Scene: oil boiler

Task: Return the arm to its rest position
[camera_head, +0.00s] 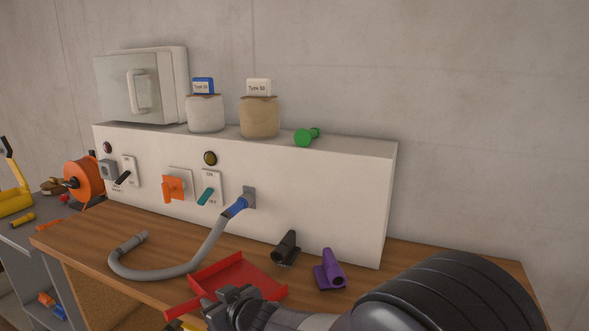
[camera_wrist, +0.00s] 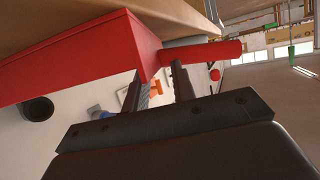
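My gripper (camera_wrist: 157,72) is at the table's front edge, by the red tray (camera_head: 238,272); in the head view my gripper (camera_head: 235,303) overlaps the tray's near part. The red tray lies on the wooden table. In the wrist view the tray's wall (camera_wrist: 80,55) and its round red handle (camera_wrist: 212,52) are close in front of the fingertips. The two fingers stand apart with a visible gap, and nothing shows between them. I cannot tell whether a fingertip touches the handle. My arm reaches in from the lower right.
A white panel box (camera_head: 300,190) with switches stands behind on the table (camera_head: 85,240). A grey hose (camera_head: 160,271) curves left of the tray. Two jars top the box.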

